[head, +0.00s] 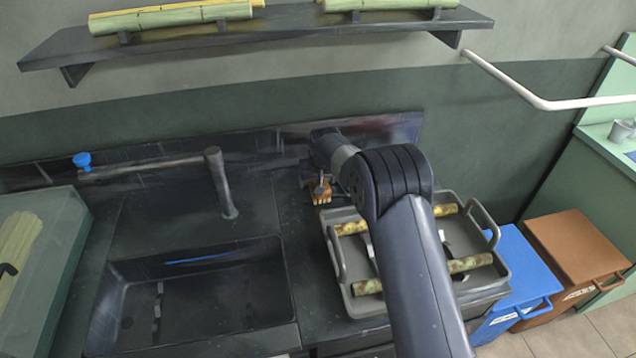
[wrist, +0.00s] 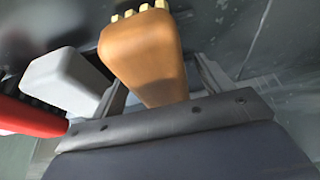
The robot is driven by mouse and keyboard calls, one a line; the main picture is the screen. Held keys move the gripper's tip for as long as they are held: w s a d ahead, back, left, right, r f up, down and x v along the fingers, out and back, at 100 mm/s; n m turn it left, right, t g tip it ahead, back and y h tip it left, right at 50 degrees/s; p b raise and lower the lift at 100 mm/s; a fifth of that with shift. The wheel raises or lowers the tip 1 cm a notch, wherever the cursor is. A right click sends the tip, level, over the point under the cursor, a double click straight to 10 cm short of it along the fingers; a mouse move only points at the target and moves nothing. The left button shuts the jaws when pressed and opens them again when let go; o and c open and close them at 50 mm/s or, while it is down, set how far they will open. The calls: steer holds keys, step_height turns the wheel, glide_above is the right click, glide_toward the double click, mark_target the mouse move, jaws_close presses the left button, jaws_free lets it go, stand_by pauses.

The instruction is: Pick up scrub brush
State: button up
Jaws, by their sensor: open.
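The scrub brush, an orange-brown block with pale bristles, stands on the dark counter near the back wall, right of the tap, in the head view (head: 321,196). In the wrist view the brush (wrist: 142,58) is large, with bristles at its far end. My gripper (wrist: 158,88) is open, its fingers partly seen on either side of the brush. Whether they touch it I cannot tell. In the head view my gripper (head: 317,178) is small and partly hidden by my own arm.
A light grey block (wrist: 66,82) and a red item (wrist: 28,118) lie close left of the brush in the wrist view. A dark sink (head: 200,300) and tap (head: 220,185) are left. A grey tray (head: 345,295) with cane pieces stands right, partly behind my arm.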

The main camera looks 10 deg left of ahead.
steer(key=shift+f+b, duration=0.25)
steer(key=shift+b, duration=0.05)
steer(key=shift+c, duration=0.2)
steer(key=c, duration=1.1)
steer(key=shift+r+p, duration=0.5)
steer(key=shift+r, duration=0.05)
step_height(320, 180, up, 10)
steer(key=shift+f+b, duration=0.25)
steer(key=shift+b, duration=0.45)
